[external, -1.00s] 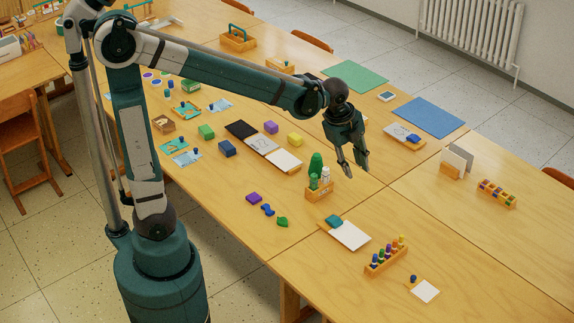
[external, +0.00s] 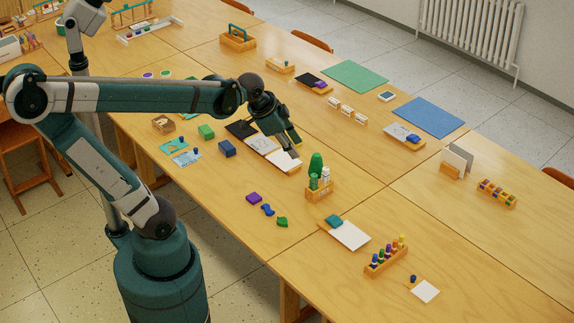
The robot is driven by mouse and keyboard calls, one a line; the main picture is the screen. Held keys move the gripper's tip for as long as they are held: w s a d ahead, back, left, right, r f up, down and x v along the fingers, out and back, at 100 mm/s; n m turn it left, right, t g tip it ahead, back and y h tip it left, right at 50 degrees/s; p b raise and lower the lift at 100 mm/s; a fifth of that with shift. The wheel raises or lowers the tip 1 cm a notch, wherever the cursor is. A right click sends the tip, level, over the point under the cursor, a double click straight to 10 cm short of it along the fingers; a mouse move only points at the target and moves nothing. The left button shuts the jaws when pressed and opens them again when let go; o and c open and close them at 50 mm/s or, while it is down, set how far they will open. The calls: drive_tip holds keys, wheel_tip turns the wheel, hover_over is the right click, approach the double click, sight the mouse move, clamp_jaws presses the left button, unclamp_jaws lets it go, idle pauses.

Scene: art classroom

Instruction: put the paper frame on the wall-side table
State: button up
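No object is plainly marked as the paper frame. The likeliest is a long shallow wooden tray (external: 298,170) on the near table, holding a black sheet (external: 240,130), a drawn sheet (external: 262,144) and a white sheet (external: 286,161) in a row. My gripper (external: 292,149) points down over the right part of this tray; I cannot tell whether it touches it. Its fingers overlap in this view, so their opening is unclear. The wall-side table (external: 375,145) lies beyond, towards the radiator. My gripper partly hides a yellow block and covers a purple one.
The wall-side table has a green mat (external: 355,76), a blue mat (external: 428,117), small trays and bare wood between.

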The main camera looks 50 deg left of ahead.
drive_tip(key=s+a+f+n+t, duration=0.1)
drive_tip(key=s+a+f+n, duration=0.1)
drive_tip(key=s+a+n, duration=0.4)
drive_tip(key=shift+s+a+n+t+y, duration=0.3)
drive_tip(key=shift+s+a+n+y, duration=0.1)
drive_tip(key=shift+s+n, duration=0.25)
